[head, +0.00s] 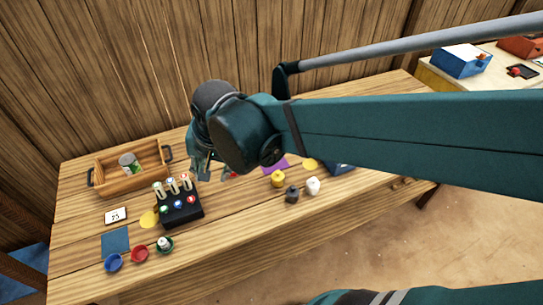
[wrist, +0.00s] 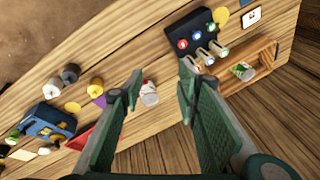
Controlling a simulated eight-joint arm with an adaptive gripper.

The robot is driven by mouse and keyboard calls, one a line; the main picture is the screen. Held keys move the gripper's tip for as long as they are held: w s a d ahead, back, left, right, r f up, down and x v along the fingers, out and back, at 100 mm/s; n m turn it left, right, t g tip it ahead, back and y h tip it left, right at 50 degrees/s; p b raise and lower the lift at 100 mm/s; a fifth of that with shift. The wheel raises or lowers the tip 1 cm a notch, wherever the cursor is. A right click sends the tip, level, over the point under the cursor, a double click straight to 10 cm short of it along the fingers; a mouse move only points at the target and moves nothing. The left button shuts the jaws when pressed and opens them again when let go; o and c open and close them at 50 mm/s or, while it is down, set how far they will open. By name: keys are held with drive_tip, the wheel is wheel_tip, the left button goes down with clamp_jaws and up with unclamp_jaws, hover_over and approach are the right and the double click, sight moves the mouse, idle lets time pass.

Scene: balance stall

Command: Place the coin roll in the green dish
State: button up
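A dark green dish (head: 165,248) stands at the front left of the table. A small pale upright piece (head: 164,241) shows in it; it may be the coin roll, but it is too small to tell. My gripper (head: 208,176) is over the table, right of and behind the dish, partly hidden by my arm. In the wrist view my gripper (wrist: 160,80) is open with nothing between its fingers. A white and red can (wrist: 149,92) shows beyond the gap, on the table below. The green dish is not visible in the wrist view.
A black box (head: 181,212) with coloured buttons and upright pale levers stands behind the dish. A red dish (head: 139,254) and blue dish (head: 113,262) are to its left. A wooden tray (head: 130,183) holds a can. Yellow, grey and white weights (head: 292,194) stand right of centre.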

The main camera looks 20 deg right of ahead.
drive_tip(key=s+d+r+n+t, duration=0.1)
drive_tip(key=s+d+r+n, duration=0.1)
drive_tip(key=d, duration=0.5)
drive_tip(key=s+d+r+n+t+h, duration=0.1)
drive_tip(key=s+d+n, duration=0.3)
drive_tip(key=d, duration=0.4)
drive_tip(key=shift+s+d+r+t, duration=0.2)
drive_tip(key=shift+s+r+t, duration=0.45)
drive_tip(key=shift+r+t, duration=0.15)
drive_tip(key=shift+f, duration=0.1)
